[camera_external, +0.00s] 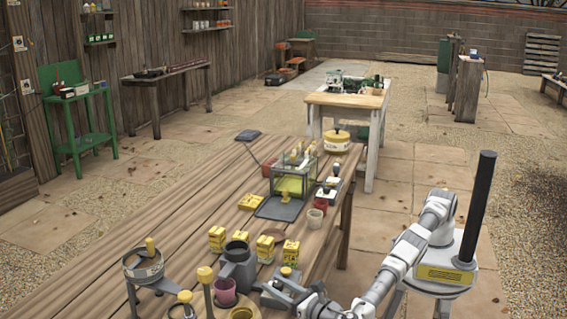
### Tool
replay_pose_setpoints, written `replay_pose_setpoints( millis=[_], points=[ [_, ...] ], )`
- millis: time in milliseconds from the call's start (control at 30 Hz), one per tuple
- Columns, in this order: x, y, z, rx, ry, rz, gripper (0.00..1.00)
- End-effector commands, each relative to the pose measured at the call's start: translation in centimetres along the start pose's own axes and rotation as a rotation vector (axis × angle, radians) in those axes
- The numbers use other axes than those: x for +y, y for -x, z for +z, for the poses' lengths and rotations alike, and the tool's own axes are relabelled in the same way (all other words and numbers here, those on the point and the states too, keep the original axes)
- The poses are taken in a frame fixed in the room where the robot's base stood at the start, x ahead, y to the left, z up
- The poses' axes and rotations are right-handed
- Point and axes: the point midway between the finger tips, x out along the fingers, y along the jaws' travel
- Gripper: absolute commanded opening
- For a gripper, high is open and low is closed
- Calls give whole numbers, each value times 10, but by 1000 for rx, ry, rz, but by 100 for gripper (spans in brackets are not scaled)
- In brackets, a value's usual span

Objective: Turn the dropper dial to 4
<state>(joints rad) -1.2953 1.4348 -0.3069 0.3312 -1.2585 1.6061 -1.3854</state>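My arm reaches in from the right, and my gripper (304,296) is low at the front of the long wooden table, beside a grey box-like device with a yellow knob (286,271). The gripper is small and partly merged with this device, so I cannot tell whether its fingers are open or touch it. No dial numbers are readable. I cannot tell for sure which device is the dropper. Other yellow knobs are on a grey round stand (144,267) at the left and on an upright post (207,296).
The table's left middle is mostly clear. Another table (345,101) stands behind.

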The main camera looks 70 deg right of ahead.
Motion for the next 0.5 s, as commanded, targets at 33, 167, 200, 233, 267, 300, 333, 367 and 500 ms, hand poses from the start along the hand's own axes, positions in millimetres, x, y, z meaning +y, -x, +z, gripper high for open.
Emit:
replay_pose_setpoints(
  millis=[33,167,200,233,267,300,333,367,500],
  points=[
    [0,0,0,1,0,0,54],
    [-1,-1,-2,2,2,-4,66],
    [-1,-1,-2,2,3,-5,66],
    [-1,-1,-2,2,3,-5,66],
    [-1,-1,-2,2,3,-6,66],
    [-1,-2,-3,2,4,-6,66],
    [-2,-2,-3,2,4,-7,66],
    [-2,-2,-3,2,4,-7,66],
    [-2,-2,6,3,3,-7,66]
  ],
)
